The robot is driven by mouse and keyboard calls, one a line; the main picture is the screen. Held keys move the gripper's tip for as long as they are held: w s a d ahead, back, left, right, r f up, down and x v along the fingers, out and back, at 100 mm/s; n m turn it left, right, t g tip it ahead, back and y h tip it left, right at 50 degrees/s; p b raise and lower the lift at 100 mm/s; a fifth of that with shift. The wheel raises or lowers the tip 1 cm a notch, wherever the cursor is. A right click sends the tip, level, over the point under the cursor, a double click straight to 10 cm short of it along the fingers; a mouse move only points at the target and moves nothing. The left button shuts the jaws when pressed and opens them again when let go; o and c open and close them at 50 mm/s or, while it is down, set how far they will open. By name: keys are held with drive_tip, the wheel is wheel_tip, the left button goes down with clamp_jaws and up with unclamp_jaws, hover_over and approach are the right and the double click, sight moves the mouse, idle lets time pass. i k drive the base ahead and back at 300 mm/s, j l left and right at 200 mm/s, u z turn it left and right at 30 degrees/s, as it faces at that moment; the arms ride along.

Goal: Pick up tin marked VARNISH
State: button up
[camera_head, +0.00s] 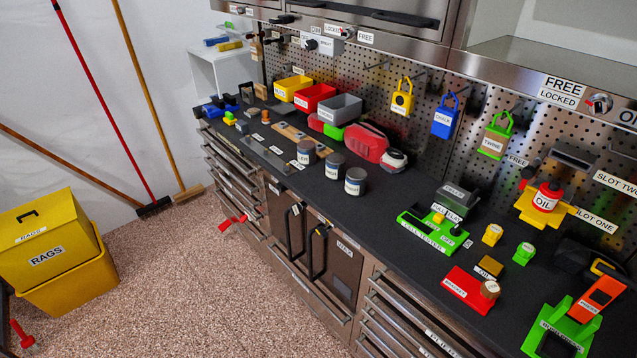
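Three dark cylindrical tins with pale lids and white labels stand upright in a slanting row along the front of the black worktop. They are the left tin (305,153), the middle tin (334,167) and the right tin (355,182). Their labels are too small and blurred for me to say surely which reads VARNISH. The tins look apart from each other, with nothing on top of them. My gripper is not in view.
A red case (366,142) and a white-and-dark object (394,160) lie behind the tins. A wooden strip (290,132) lies to their left. The worktop (388,200) is clear right of them, up to a green tester (427,231).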

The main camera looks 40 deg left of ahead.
sight(356, 178)
drive_tip(key=u, duration=1.2)
drive_tip(key=z, duration=0.45)
drive_tip(key=i+j+z, duration=0.4)
drive_tip(key=j, duration=0.25)
drive_tip(key=i+j+z, duration=0.2)
drive_tip(key=j, duration=0.15)
drive_tip(key=j+z, duration=0.15)
drive_tip(key=j, duration=0.25)
drive_tip(key=i+j+z, duration=0.2)
drive_tip(key=j, duration=0.2)
drive_tip(key=j+z, duration=0.2)
drive_tip(key=j, duration=0.2)
drive_tip(key=i+j, duration=0.1)
drive_tip(key=j, duration=0.4)
drive_tip(key=i+j, duration=0.1)
drive_tip(key=j, duration=0.4)
